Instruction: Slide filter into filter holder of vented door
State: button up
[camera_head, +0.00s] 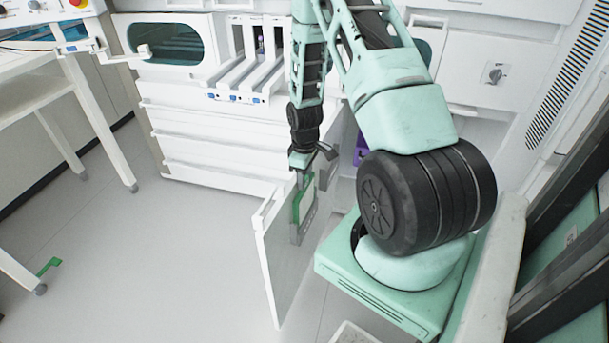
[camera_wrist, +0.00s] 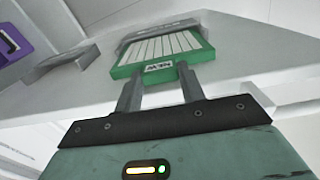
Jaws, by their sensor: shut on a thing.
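The filter (camera_wrist: 160,66) has a green frame and white pleats, with a label on its near edge. My gripper (camera_wrist: 158,82) is shut on that near edge. The far end of the filter meets a grey holder (camera_wrist: 158,36) on the door panel; how deep it sits in the holder I cannot tell. In the head view the green filter (camera_head: 297,209) stands against the open white door (camera_head: 275,262), below my gripper (camera_head: 301,176). A grey frame edge shows beside and under the filter there.
A second grey bracket (camera_wrist: 62,64) is on the panel, with a purple part (camera_wrist: 12,45) beyond it. White cabinets (camera_head: 210,150) with a slotted rack (camera_head: 245,75) stand behind. A white table (camera_head: 45,90) is at left.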

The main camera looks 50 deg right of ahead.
jog(key=shift+f, duration=0.5)
jog(key=shift+f+b, duration=1.1)
jog(key=shift+f, duration=0.4)
jog(key=o, duration=1.1)
jog(key=shift+r, duration=0.1)
notch_tip(320, 180, up, 17)
jog(key=shift+r+p, duration=0.15)
jog(key=shift+p, duration=0.45)
jog(key=shift+a, duration=0.1)
